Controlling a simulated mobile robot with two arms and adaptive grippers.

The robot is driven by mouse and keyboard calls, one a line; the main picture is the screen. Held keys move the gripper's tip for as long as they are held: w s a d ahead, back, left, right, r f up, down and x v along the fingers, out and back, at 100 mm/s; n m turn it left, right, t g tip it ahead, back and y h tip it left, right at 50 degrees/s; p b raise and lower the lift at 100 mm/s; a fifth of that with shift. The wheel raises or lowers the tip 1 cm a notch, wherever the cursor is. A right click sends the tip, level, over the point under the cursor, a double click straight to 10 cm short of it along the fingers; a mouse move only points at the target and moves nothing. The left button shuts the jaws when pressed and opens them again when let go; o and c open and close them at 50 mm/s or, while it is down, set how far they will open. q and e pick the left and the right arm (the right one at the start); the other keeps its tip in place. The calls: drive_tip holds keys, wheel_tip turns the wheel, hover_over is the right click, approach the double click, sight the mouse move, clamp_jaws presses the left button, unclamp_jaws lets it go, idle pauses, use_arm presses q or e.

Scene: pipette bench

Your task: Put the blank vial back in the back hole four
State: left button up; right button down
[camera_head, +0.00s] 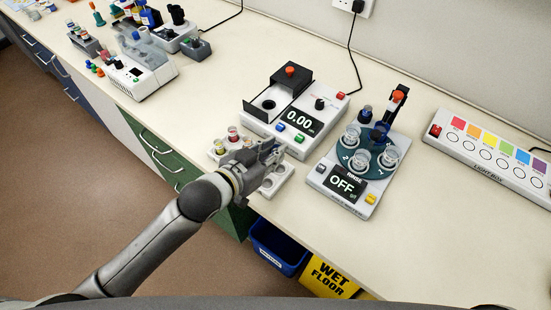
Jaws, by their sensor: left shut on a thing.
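A pale vial rack (284,171) stands near the front edge of the bench, in the middle of the head view. Vials with a red top (233,131) and a yellowish top (246,142) stand at its left part. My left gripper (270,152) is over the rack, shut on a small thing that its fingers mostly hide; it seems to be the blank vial. The gripper and wrist cover the middle of the rack, so I cannot tell whether the vial is in a hole. Empty holes show at the rack's right end. My right gripper is not in view.
Behind the rack is a meter (294,116) reading 0.00 with an open dark lid. To the right is a carousel device (341,184) showing OFF, with several beakers. A light box (494,159) lies far right. Bench front edge is close to the rack.

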use_arm(q)
drive_tip(key=shift+d+f, duration=0.25)
drive_tip(key=shift+d, duration=0.05)
drive_tip(key=shift+d+f+p, duration=0.2)
drive_tip(key=shift+f+p, duration=0.3)
drive_tip(key=shift+f, duration=1.3)
drive_tip(key=o, duration=0.8)
drive_tip(key=shift+o, duration=0.2)
